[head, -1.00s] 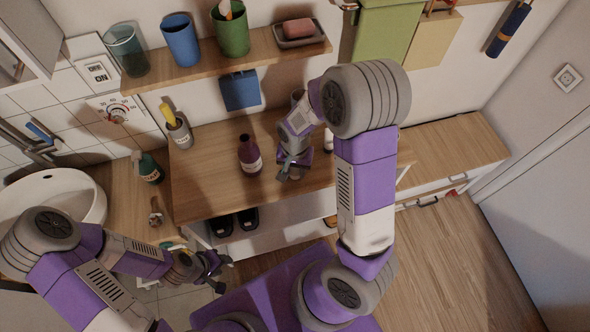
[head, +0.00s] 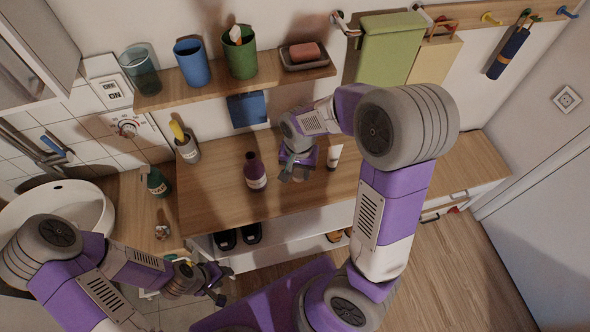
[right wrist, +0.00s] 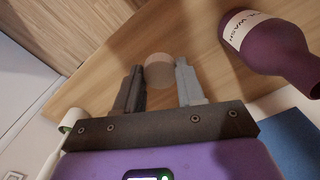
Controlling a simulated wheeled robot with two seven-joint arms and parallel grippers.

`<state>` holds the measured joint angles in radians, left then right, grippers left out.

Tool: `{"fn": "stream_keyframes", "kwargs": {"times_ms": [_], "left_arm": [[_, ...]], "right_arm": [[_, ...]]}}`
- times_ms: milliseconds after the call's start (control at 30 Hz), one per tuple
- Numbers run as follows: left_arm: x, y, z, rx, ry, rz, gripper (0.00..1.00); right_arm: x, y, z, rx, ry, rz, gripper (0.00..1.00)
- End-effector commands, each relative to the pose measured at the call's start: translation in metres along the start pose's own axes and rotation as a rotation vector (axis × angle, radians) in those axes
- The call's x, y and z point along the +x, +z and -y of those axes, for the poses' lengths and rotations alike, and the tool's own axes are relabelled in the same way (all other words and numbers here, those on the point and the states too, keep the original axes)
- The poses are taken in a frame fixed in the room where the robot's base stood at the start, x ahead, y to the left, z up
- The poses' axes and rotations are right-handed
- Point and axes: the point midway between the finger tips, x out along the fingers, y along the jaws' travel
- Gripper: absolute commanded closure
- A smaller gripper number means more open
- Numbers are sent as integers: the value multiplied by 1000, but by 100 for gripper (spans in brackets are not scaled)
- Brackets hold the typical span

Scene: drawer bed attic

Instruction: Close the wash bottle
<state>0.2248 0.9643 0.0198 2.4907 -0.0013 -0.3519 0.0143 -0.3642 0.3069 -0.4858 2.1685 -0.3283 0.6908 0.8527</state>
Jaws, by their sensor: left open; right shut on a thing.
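The wash bottle (head: 255,172) is dark purple with a pale label and stands upright on the wooden counter. In the right wrist view the bottle (right wrist: 262,40) lies to the right, label readable as "WASH", its neck running out at the right edge. My right gripper (head: 293,176) is just right of the bottle, apart from it. In the right wrist view its fingers (right wrist: 160,82) are shut on a small round pinkish-beige piece (right wrist: 158,69), which looks like a cap. My left gripper (head: 218,284) is open and empty, low in front of the counter.
A green bottle (head: 157,182) stands left by the sink (head: 65,205). A holder (head: 187,150) with a yellow item is at the counter's back, and a white tube (head: 334,156) stands right of my right gripper. A shelf (head: 260,68) with cups overhangs the back. Counter front is clear.

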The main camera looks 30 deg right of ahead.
Motion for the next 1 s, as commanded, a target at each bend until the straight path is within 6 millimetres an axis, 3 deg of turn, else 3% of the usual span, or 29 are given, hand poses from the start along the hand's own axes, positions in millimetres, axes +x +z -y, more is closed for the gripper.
{"fn": "stream_keyframes", "kwargs": {"times_ms": [400, 500, 1000], "left_arm": [[0, 0, 0, 0, 0, 0, 57], [0, 0, 0, 0, 0, 0, 57], [0, 0, 0, 0, 0, 0, 57]], "right_arm": [[36, 10, 51, -598, 4, 1, 89], [41, 11, 57, -677, 1, 1, 89], [42, 12, 59, -700, 0, 0, 89]]}}
